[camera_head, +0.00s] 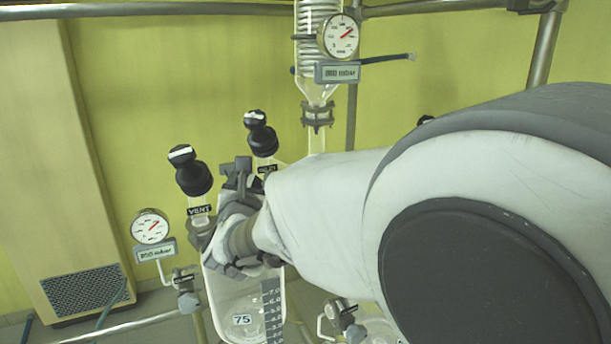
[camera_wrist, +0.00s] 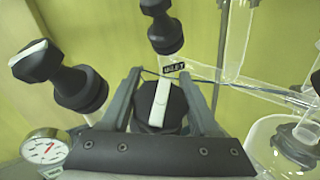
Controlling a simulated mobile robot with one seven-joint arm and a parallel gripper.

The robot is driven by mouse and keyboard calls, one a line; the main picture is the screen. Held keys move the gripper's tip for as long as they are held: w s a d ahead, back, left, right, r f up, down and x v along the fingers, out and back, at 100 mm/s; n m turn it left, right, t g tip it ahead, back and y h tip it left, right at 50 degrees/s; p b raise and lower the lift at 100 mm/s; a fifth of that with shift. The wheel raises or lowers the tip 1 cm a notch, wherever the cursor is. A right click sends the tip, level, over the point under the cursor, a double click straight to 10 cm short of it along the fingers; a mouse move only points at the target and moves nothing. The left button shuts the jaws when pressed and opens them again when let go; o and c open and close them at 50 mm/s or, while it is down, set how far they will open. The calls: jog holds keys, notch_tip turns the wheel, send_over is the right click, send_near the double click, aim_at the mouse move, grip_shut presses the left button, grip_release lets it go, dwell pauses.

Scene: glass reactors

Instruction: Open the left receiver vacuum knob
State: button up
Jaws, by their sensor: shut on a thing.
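In the wrist view, a black knob (camera_wrist: 160,112) with a white bar across its top sits between the two grey fingers of my gripper (camera_wrist: 160,82). The gripper is shut on it, one finger on each side. The white bar runs nearly straight up the picture, tilted slightly right. In the head view my gripper (camera_head: 238,178) is above the left glass receiver (camera_head: 235,298), marked 75. The held knob is hidden there behind the gripper and arm.
A black VENT knob (camera_head: 190,172) stands just left of my gripper, and another labelled black knob (camera_head: 261,135) stands behind it. A pressure gauge (camera_head: 150,227) is at the left. A glass column with a coil (camera_head: 317,22) rises behind.

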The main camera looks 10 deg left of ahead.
jog(key=c, duration=0.4)
jog(key=b, duration=0.3)
jog(key=shift+f, duration=0.3)
jog(key=n+y+b, duration=0.1)
jog(key=b, duration=0.3)
jog(key=shift+a+f+b, duration=0.1)
jog(key=shift+f+b, duration=0.05)
jog(key=shift+b, duration=0.15)
jog(key=shift+n+y+b, duration=0.3)
jog(key=shift+y+b, duration=0.1)
jog(key=shift+b, duration=0.35)
jog(key=n+y+b, duration=0.1)
jog(key=b, duration=0.3)
jog(key=shift+a+g, duration=0.15)
jog(key=shift+g, duration=0.15)
jog(key=b, duration=0.2)
jog(key=n+y+b, duration=0.1)
jog(key=b, duration=0.1)
jog(key=n+y+b, duration=0.1)
jog(key=b, duration=0.2)
jog(key=shift+s+a+r, duration=0.15)
jog(key=shift+a+r, duration=0.1)
jog(key=shift+n+g+b, duration=0.3)
jog(key=shift+n+b, duration=0.1)
jog(key=shift+b, duration=0.25)
jog(key=n+y+b, duration=0.1)
jog(key=b, duration=0.3)
jog(key=shift+a+g+y+b, duration=0.1)
jog(key=shift+g+y+b, duration=0.25)
jog(key=shift+g+y, duration=0.05)
